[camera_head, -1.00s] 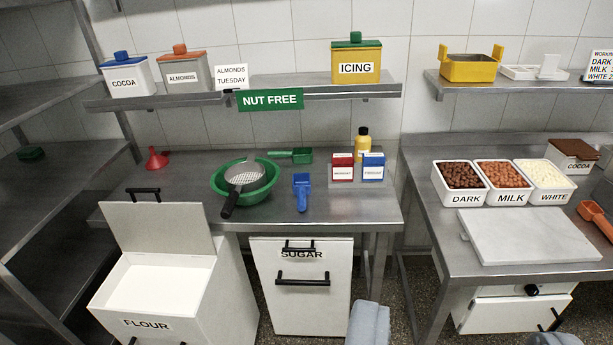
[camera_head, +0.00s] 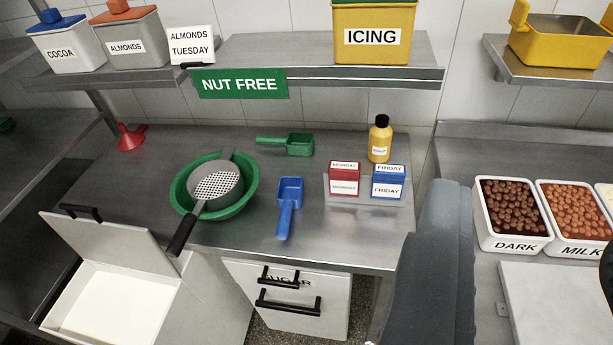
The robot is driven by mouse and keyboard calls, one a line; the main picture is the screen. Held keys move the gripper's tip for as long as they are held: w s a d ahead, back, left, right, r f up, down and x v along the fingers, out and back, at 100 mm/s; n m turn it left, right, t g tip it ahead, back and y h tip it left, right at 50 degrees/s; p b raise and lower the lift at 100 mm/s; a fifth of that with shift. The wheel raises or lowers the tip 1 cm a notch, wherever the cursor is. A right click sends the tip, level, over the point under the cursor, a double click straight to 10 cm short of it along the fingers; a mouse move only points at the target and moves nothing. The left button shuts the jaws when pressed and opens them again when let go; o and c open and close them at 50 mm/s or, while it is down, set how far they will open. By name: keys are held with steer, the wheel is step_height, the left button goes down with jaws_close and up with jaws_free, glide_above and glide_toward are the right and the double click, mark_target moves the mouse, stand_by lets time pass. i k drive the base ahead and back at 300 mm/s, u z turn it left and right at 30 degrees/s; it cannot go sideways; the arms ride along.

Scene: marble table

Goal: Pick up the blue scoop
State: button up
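The blue scoop (camera_head: 289,192) lies on the steel table in the middle of the view, its handle towards the front edge. A green bowl (camera_head: 249,193) with a grey sieve (camera_head: 219,186) in it stands to its left. A grey finger of my gripper (camera_head: 525,215) rises large at the lower right, and a dark part shows at the right edge. The space between them is clear, so the gripper looks open and empty. It is to the right of the blue scoop and apart from it.
A green scoop (camera_head: 298,145) lies behind the blue one. Red (camera_head: 344,178) and blue (camera_head: 388,181) boxes and a yellow bottle (camera_head: 380,140) stand to its right. A shelf (camera_head: 300,78) overhangs the back. An open flour bin (camera_head: 110,300) is at the front left.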

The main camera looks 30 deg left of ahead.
mark_target(289, 197)
steer(key=z, duration=0.05)
steer(key=i, duration=0.95)
steer(key=u, duration=0.55)
